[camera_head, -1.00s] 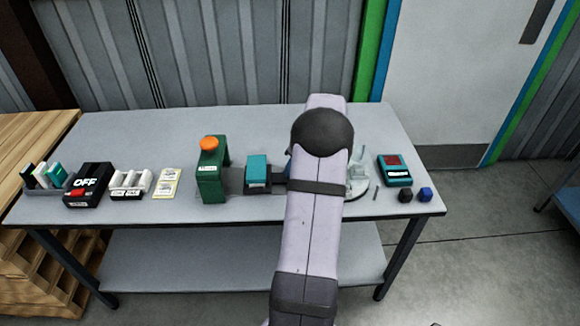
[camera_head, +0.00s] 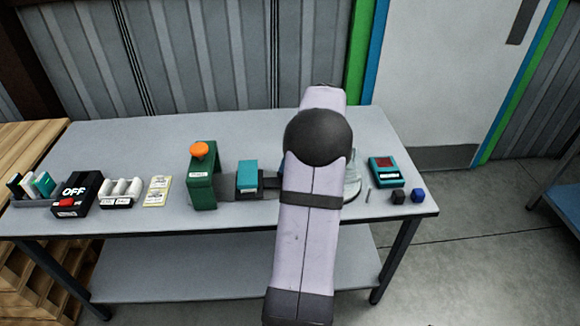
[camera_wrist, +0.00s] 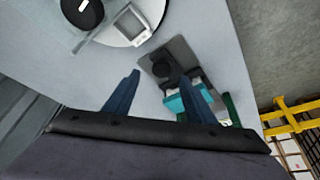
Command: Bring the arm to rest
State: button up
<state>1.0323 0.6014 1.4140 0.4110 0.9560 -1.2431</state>
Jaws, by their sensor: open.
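My gripper (camera_wrist: 157,88) shows in the wrist view with its two dark blue fingers apart and nothing between them. It is above the grey table, with a dark plate (camera_wrist: 172,60) and a teal carton (camera_wrist: 186,101) below and beyond the right finger. In the head view my arm covers the right-middle of the table (camera_head: 120,140) and hides the gripper. The teal carton also shows in the head view (camera_head: 247,174), just left of my arm.
A green stand with an orange top (camera_head: 201,178) is left of the carton. A black OFF box (camera_head: 74,193) and white cartons (camera_head: 121,190) stand further left. The back of the table is clear.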

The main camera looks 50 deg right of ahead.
jog(key=shift+v, duration=0.8)
jog(key=w+a+r+g+y+p, duration=0.1)
jog(key=a+r+p, duration=0.15)
jog(key=a, duration=1.05)
jog(key=w+a+r+g+p, duration=0.1)
jog(key=a+g+p, duration=0.15)
jog(key=a, duration=1.05)
jog(key=s+a+h+p, duration=0.1)
jog(key=s+a+p, duration=0.4)
jog(key=s+a, duration=1)
notch_tip(320, 180, down, 18)
jog(key=w+b, duration=0.1)
jog(key=b, duration=1.7)
jog(key=shift+a+f+g, duration=0.25)
jog(key=shift+a+g, duration=0.15)
jog(key=shift+g, duration=0.05)
